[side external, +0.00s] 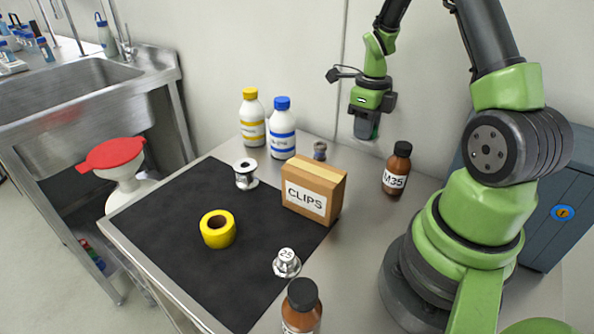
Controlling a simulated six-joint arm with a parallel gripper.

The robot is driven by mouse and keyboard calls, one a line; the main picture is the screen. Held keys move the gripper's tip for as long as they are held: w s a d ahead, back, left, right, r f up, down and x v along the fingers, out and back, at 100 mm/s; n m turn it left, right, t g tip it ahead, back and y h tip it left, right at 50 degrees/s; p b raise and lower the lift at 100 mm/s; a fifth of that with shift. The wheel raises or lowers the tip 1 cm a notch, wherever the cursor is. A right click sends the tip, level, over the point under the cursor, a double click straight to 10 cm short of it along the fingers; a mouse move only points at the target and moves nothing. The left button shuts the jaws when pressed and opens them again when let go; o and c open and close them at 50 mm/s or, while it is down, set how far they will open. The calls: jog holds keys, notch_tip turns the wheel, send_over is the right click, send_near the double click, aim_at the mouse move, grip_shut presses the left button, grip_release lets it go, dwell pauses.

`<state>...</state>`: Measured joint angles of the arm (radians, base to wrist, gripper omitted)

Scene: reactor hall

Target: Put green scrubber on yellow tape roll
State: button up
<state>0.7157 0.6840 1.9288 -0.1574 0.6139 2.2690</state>
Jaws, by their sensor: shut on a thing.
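The yellow tape roll (218,229) lies flat on the black mat, its hole facing up. My gripper (364,124) is raised high near the back wall, to the right of and well above the tape roll. It is shut on the green scrubber (374,131), of which only a small dark green part shows at the fingertips. The fingers hide the rest of the scrubber. The tape roll is in plain view with nothing on it.
A CLIPS box (310,191) stands between my gripper and the tape roll. A metal spool (246,174), a weight marked 25 (287,263) and brown bottles (397,169) (301,308) stand around. White bottles (282,128) (252,118) stand behind. The mat's left part (165,225) is clear.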

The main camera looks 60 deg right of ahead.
notch_tip(320, 180, up, 10)
jog(key=shift+w+a+f, duration=0.1)
jog(key=shift+w+f, duration=0.05)
jog(key=w+a+n, duration=0.6)
jog(key=w+a, duration=0.2)
jog(key=n, duration=1.2)
send_over(217, 222)
notch_tip(217, 222, down, 11)
jog(key=shift+f, duration=2.15)
